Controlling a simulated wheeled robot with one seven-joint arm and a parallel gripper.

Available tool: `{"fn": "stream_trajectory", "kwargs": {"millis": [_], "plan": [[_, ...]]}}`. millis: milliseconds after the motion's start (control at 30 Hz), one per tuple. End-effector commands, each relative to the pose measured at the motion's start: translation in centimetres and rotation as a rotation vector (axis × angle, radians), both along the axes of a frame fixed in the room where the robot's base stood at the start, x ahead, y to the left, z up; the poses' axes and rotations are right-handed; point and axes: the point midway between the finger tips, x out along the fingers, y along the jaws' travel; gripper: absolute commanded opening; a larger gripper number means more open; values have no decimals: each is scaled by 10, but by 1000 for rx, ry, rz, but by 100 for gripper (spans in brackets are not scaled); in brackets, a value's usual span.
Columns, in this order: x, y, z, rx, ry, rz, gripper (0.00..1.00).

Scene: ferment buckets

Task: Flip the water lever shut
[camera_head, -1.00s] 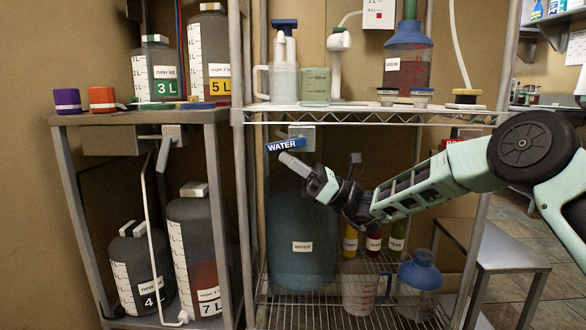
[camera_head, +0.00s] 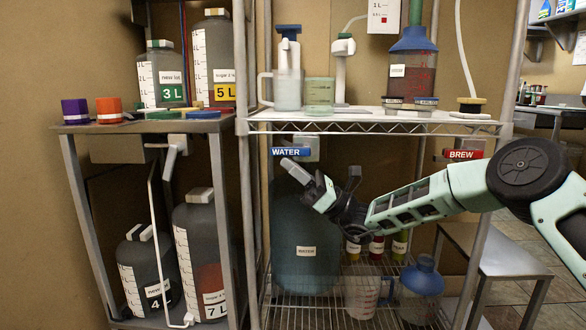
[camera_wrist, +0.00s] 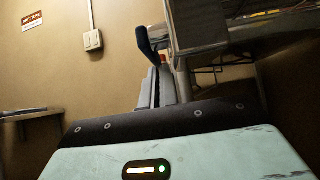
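The water lever (camera_head: 291,152) is a blue bar marked WATER under the front of the upper shelf, and it lies about level in the head view. A dark blue piece, which looks like its end, shows in the wrist view (camera_wrist: 149,45) just beyond my fingertips. My gripper (camera_head: 292,167) is just below the lever, pointing up and left. In the wrist view its two grey fingers (camera_wrist: 157,88) lie side by side with nothing between them. Whether the fingertips touch the lever I cannot tell. The large blue-grey WATER tank (camera_head: 304,238) stands below, partly behind my gripper.
A red BREW lever (camera_head: 462,154) is to the right, above my arm. A jug (camera_head: 362,292) and a blue-topped bottle (camera_head: 421,280) stand on the lower wire rack. The upper shelf edge (camera_head: 375,127) runs close above my gripper. Grey buckets (camera_head: 203,255) fill the left rack.

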Motion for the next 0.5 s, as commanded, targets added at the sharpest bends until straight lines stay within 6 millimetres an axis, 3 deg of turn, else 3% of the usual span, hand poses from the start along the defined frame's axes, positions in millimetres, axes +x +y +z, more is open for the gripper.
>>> {"fn": "stream_trajectory", "kwargs": {"millis": [33, 133, 300, 500], "plan": [[-2, 3, 8, 15, -10, 4, 0], [-2, 3, -4, 13, -8, 4, 0], [-1, 4, -44, 5, 2, 2, 0], [-1, -32, -71, 2, 4, -2, 0]]}}
